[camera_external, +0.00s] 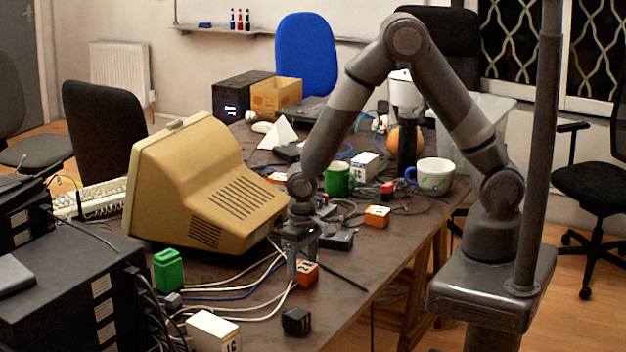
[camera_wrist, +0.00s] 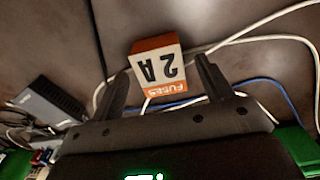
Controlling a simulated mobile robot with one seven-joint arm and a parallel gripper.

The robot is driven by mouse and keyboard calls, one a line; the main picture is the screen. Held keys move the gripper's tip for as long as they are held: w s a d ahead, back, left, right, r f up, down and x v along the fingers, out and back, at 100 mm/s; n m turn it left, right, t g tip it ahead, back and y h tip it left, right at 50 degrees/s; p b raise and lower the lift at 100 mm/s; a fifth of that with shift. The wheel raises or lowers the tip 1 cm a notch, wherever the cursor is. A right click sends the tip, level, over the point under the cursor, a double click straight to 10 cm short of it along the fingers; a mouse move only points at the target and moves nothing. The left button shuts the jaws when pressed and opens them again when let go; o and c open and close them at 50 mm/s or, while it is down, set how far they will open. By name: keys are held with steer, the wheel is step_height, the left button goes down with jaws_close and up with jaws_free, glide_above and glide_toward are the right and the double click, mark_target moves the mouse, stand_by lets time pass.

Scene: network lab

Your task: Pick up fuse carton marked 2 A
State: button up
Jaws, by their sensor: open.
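The fuse carton (camera_wrist: 157,66) is a small orange and white box. Its label reads "FUSES 2 A", upside down in the wrist view. In the external view the carton (camera_external: 307,273) lies on the dark table in front of the beige monitor, partly hidden by a finger. My gripper (camera_external: 301,266) points down at it. In the wrist view my gripper (camera_wrist: 163,72) is open, with one finger to each side of the carton and visible gaps between. Whether the fingertips reach down to the carton's height is hard to tell.
A beige monitor (camera_external: 200,190) stands close left of my gripper. White and blue cables (camera_external: 238,292) run beside the carton. Another orange carton (camera_external: 377,216), a green mug (camera_external: 338,180) and a white mug (camera_external: 434,177) stand farther back. A black block (camera_external: 296,321) lies nearer the front.

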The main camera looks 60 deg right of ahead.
steer(key=shift+f, duration=0.75)
steer(key=c, duration=1.1)
